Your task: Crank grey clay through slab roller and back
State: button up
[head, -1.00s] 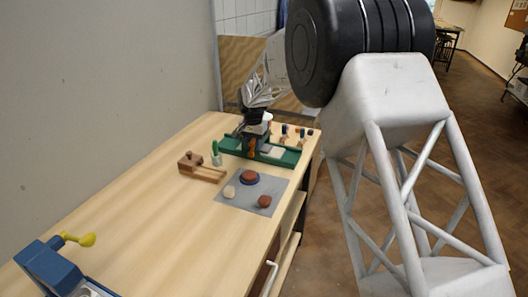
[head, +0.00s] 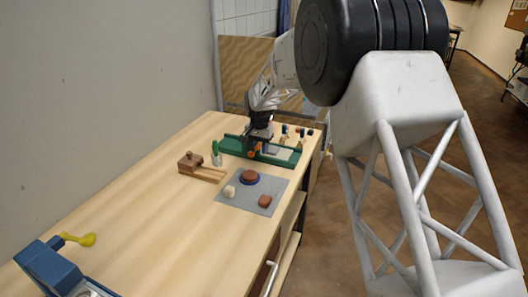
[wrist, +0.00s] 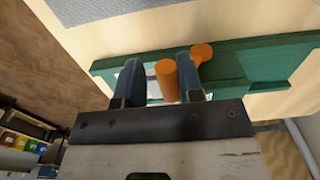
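The green slab roller (head: 230,148) stands at the far end of the table; it also shows in the wrist view (wrist: 245,66). A light grey patch, probably the grey clay (head: 271,149), lies on its bed to the right of my gripper (head: 259,142). In the wrist view, my gripper (wrist: 160,80) has its blue fingers apart, one on each side of an orange upright grip (wrist: 166,82). A second orange part (wrist: 203,52) is just beyond the right finger. My gripper hides the roller's middle in the head view.
A grey mat (head: 238,204) with brown and pale lumps lies in front of the roller. Small knobbed tools (head: 301,133) are behind. A blue device (head: 48,268) is at the near left.

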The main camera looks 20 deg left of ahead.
jog(key=shift+d+f, duration=0.9)
jog(key=shift+a, duration=0.4)
jog(key=shift+r, duration=0.1)
notch_tip(320, 180, up, 7)
dwell(1.1)
dwell(0.4)
